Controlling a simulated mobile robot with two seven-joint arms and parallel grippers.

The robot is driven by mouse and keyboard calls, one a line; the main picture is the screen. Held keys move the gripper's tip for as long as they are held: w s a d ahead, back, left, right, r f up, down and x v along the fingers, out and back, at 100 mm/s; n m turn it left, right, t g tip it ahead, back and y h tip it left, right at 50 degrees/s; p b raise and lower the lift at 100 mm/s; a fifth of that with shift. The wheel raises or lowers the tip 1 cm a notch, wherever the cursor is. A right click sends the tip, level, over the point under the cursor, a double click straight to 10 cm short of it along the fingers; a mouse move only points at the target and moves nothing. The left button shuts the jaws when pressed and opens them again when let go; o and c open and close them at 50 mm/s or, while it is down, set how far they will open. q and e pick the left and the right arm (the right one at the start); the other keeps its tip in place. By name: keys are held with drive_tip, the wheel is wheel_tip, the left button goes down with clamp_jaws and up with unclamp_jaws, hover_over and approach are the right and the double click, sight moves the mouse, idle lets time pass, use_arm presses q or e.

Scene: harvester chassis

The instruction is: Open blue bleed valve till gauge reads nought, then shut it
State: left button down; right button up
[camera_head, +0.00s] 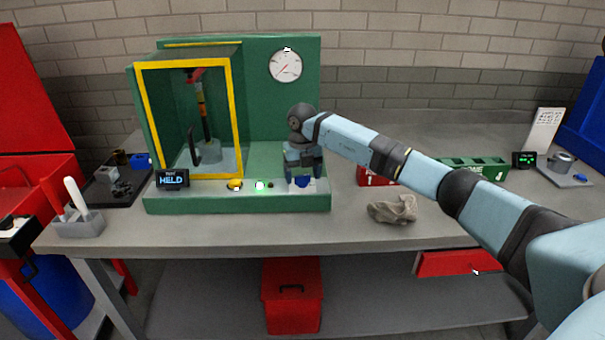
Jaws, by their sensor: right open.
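The green test rig (240,205) stands on the grey bench, with a yellow-framed enclosure at its left. The round white gauge (285,66) is on its back panel; its red needle shows, but the scale is too small to read. The blue bleed valve (303,182) is low on the front ledge at the right, partly hidden by my gripper. My right gripper (303,178) points down over the valve, its open fingers around or just above it; I cannot tell whether they touch it.
A small display (173,179) reads "HELD". A yellow button (235,185) and a lit green button (260,185) sit left of the valve. A crumpled rag (392,209) lies on the bench under my right arm. A grey holder (78,224) stands at the left edge.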

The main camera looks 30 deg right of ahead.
drive_tip(key=c, duration=0.9)
